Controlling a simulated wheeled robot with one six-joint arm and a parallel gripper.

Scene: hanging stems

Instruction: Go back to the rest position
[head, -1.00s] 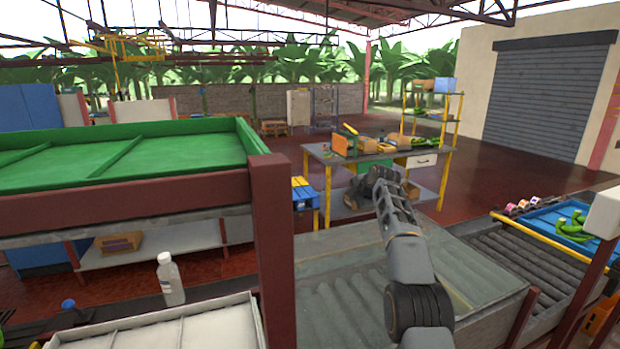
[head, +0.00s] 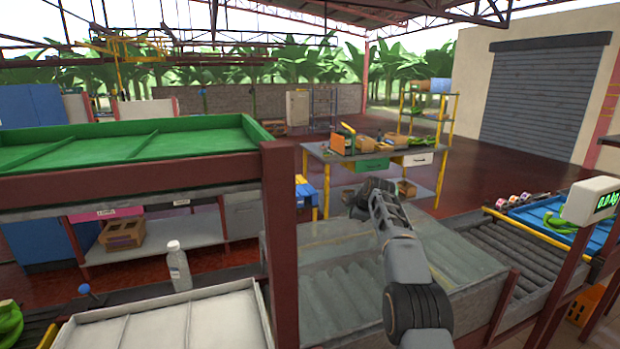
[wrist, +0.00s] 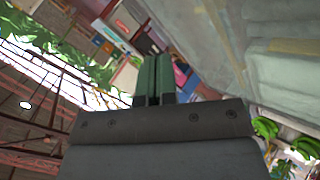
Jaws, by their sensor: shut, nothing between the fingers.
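My arm reaches up and forward from the lower right of the head view, over the roller conveyor. My gripper (wrist: 153,80) shows in the wrist view with its green-grey fingers together and nothing between them. In the head view the arm's far end is folded away, so the fingertips are hard to make out there. My gripper touches nothing that I can see.
A red-brown post (head: 280,240) and a green-lined tray (head: 130,145) stand to the left. A white tray (head: 165,330) and a bottle (head: 179,268) are below it. A scale display (head: 590,202) and a blue tray (head: 545,215) are at the right. A workbench (head: 375,155) stands beyond.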

